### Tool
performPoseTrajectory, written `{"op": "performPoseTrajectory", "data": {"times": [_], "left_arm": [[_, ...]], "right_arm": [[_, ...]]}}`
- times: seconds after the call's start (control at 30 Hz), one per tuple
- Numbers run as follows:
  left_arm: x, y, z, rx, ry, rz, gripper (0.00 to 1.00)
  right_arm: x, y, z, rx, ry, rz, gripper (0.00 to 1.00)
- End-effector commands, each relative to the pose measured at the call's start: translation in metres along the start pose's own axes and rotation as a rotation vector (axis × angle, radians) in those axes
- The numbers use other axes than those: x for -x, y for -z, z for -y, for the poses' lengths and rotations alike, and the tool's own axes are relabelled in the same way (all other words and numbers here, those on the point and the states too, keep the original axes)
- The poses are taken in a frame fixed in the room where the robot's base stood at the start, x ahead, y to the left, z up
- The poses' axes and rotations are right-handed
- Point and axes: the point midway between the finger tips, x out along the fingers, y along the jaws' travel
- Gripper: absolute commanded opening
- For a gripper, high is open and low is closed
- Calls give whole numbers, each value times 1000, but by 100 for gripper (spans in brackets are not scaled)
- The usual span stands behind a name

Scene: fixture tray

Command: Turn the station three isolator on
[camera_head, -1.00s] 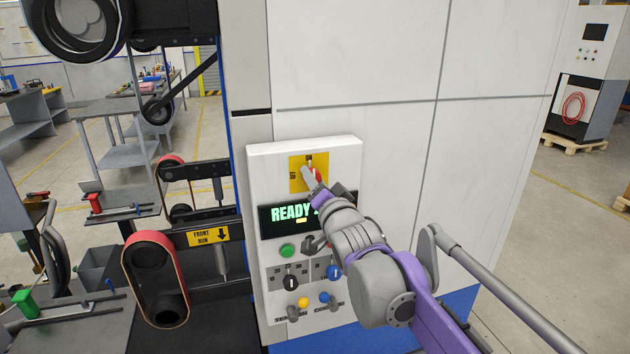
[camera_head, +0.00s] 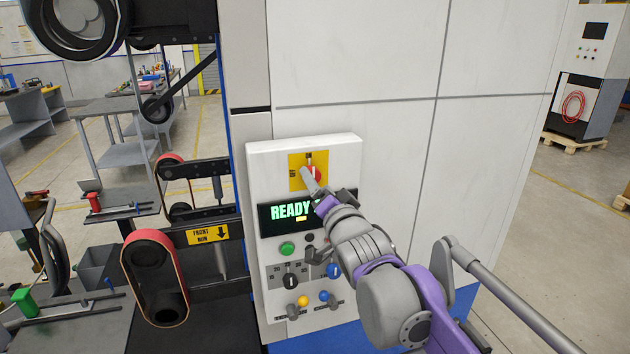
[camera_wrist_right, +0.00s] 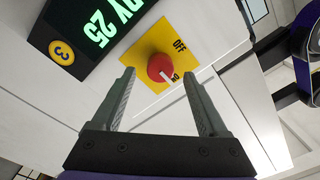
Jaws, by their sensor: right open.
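The station three isolator is a red rotary knob (camera_head: 316,174) on a yellow plate (camera_head: 295,160) at the top of the white control panel (camera_head: 255,160). In the right wrist view the knob (camera_wrist_right: 158,66) has a white mark that points toward the ON label; OFF is printed further up the yellow plate (camera_wrist_right: 150,40). My right gripper (camera_wrist_right: 158,76) is open, its two fingers apart on either side of the knob, seemingly not gripping it. In the head view the right gripper (camera_head: 325,184) partly covers the plate's lower right. My left gripper is not in view.
Below the isolator a display (camera_head: 288,213) reads READY; the wrist view shows 25 and a round yellow 3 badge (camera_wrist_right: 62,52). A green button (camera_head: 287,249) and several knobs sit lower on the panel. A belt machine (camera_head: 155,280) stands at the left.

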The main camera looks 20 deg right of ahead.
Motion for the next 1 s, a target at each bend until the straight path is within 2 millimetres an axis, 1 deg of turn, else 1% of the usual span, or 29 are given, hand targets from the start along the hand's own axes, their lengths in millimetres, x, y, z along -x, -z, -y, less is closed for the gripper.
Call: {"op": "performPoseTrajectory", "data": {"times": [0.03, 0.2, 0.3, 0.4, 0.5, 0.6, 1.0], "left_arm": [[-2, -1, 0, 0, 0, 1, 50], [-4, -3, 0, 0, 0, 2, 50], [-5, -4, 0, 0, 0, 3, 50], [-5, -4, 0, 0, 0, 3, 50], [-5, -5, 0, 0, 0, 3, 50], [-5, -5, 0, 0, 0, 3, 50], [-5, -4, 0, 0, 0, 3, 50]], "right_arm": [[11, 0, -1, 1, -1, 0, 77], [44, 0, -1, 0, -1, 0, 77], [59, 0, -1, 1, -1, 0, 77], [69, 0, -1, 0, -1, 0, 77], [76, 0, 0, -1, -1, 0, 77], [78, 0, 0, 0, 0, 0, 77], [78, 0, -1, 1, -2, 1, 77]]}}
